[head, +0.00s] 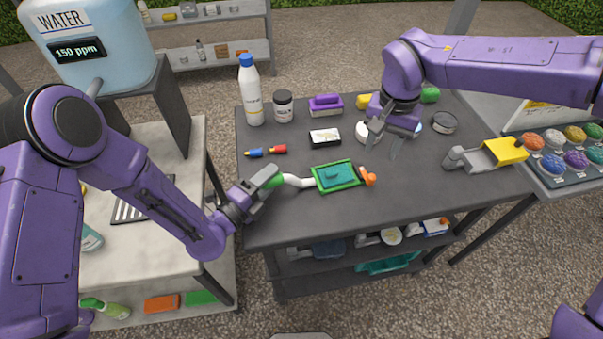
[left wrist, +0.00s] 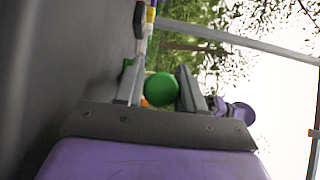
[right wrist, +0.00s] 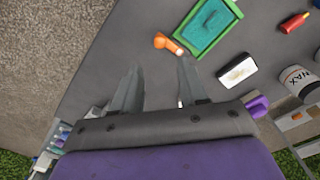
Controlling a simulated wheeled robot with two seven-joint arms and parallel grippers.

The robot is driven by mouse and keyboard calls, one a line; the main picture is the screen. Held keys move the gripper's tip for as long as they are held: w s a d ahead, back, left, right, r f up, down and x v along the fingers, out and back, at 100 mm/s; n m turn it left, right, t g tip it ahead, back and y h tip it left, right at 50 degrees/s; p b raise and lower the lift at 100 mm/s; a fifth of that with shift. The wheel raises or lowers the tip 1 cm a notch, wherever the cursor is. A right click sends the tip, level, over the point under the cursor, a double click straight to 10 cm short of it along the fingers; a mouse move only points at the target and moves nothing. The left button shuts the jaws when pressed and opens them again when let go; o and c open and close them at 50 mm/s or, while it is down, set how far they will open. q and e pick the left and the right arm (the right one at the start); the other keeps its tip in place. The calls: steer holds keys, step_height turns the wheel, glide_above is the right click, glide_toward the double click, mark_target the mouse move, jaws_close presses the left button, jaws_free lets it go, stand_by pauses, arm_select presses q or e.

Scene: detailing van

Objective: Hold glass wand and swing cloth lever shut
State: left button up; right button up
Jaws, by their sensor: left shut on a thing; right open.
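The glass wand has a green-framed head with a teal cloth pad (head: 335,176), a white neck and a green grip (head: 273,181). An orange lever (head: 369,178) sticks out at the head's right end. My left gripper (head: 266,184) is shut on the green grip at the table's left edge. The grip's round end (left wrist: 161,89) shows between its fingers in the left wrist view. My right gripper (head: 384,152) is open and empty, above the table and behind the lever. In the right wrist view, the lever (right wrist: 166,43) and pad (right wrist: 210,28) lie beyond its fingertips.
A black-and-white box (head: 325,138), a purple brush (head: 326,105), a dark-lidded jar (head: 283,106) and a white bottle (head: 250,90) stand behind the wand. A yellow-ended tool (head: 490,154) lies at right. The table (head: 300,220) is clear in front of the wand.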

mark_target(372, 176)
stand_by(0.4)
step_height(372, 176, down, 3)
steer(key=m, duration=0.3)
steer(key=shift+c, duration=0.2)
steer(key=shift+f, duration=3.5)
jaws_close()
